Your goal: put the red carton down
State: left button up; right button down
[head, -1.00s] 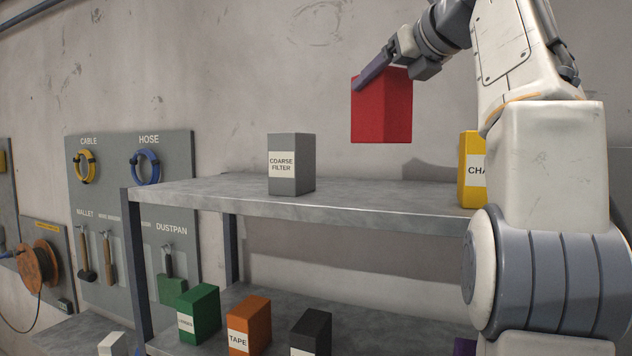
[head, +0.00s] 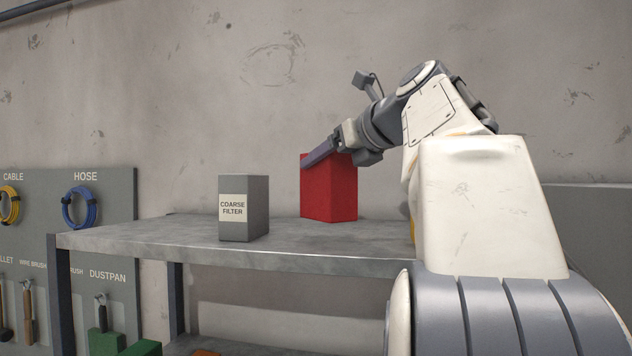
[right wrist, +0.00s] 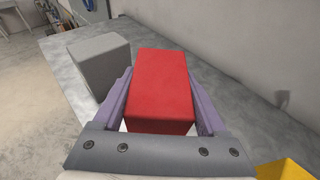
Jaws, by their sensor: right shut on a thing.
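The red carton (head: 330,192) is upright at the upper shelf (head: 180,238), behind and to the right of the grey coarse filter carton (head: 244,208). Its base looks level with the shelf top; I cannot tell for certain whether it touches. My right gripper (head: 322,152) is shut on the upper part of the red carton. In the right wrist view the red carton (right wrist: 161,85) sits between the two purple fingers (right wrist: 160,105), with the grey carton (right wrist: 100,65) to its left. My left gripper is not in view.
A yellow carton (right wrist: 286,170) shows at the lower right of the right wrist view. A tool board (head: 110,215) with cable, hose and tools hangs at the left. Green (head: 140,347) and orange items sit lower down. The shelf's left end is clear.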

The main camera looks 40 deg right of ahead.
aim_at(327, 180)
jog(key=shift+f, duration=1.75)
jog(key=shift+f, duration=0.15)
grip_release()
